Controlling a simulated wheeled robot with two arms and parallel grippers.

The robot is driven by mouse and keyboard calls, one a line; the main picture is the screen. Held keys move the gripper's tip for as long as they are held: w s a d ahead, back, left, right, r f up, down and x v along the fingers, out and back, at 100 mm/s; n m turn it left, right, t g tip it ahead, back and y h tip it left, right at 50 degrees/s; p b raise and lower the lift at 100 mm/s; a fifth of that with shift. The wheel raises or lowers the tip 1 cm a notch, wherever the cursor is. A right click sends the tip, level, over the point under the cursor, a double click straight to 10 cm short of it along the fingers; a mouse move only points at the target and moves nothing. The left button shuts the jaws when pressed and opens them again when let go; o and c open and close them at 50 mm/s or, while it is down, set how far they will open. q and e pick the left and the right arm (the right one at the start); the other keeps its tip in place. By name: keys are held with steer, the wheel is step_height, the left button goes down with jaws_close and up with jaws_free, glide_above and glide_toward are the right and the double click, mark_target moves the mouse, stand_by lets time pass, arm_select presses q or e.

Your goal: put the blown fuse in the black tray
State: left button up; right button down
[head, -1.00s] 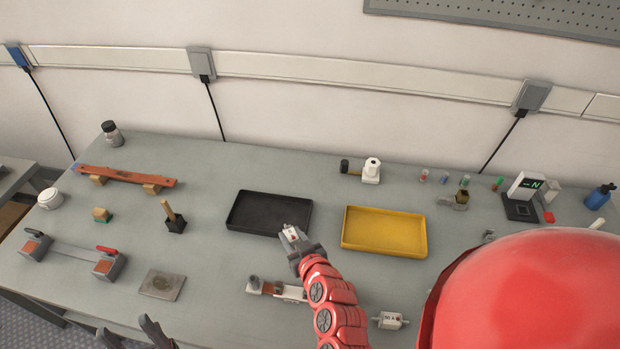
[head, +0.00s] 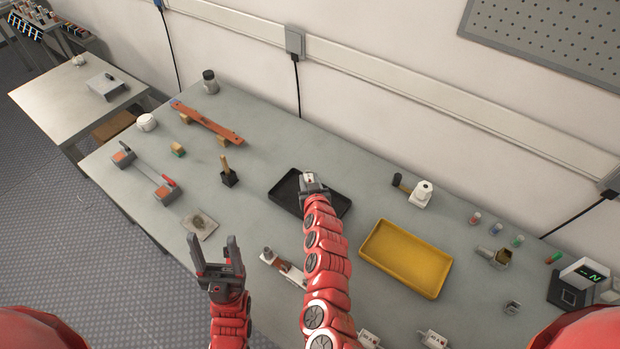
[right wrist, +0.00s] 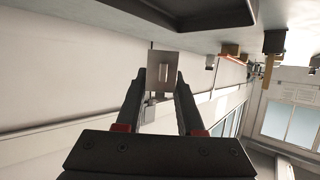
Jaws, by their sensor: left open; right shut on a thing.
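The black tray (head: 284,191) lies on the bench in the middle of the head view. My right gripper (head: 311,185) is shut on a white fuse (head: 308,177) and holds it over the tray's area; the gap above the tray is hard to judge. In the right wrist view, a flat metal end of the fuse (right wrist: 163,70) shows between the fingertips. My left gripper (head: 218,258) is open and empty, in front of the bench's near edge side, left of my right arm.
A yellow tray (head: 405,258) lies right of the black one. Two white fuse-like bodies (head: 434,339) lie at the near edge. A white-and-brown block (head: 283,266) sits left of my right arm. A small wooden-handled tool (head: 228,172) stands left of the black tray.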

steer(key=shift+f+b, duration=2.6)
steer(key=shift+f, duration=0.95)
steer(key=shift+f+b, duration=0.35)
steer(key=shift+f, duration=0.15)
steer(key=shift+c, duration=2.2)
jaws_free()
steer(key=shift+s, duration=0.2)
steer(key=shift+s+r, duration=0.1)
steer(key=shift+s, duration=0.15)
steer(key=b+v, duration=0.2)
steer(key=v, duration=0.8)
steer(key=shift+s+d+r, duration=0.15)
steer(key=shift+s+r, duration=0.15)
steer(key=shift+s, duration=0.2)
steer(key=shift+r, duration=0.1)
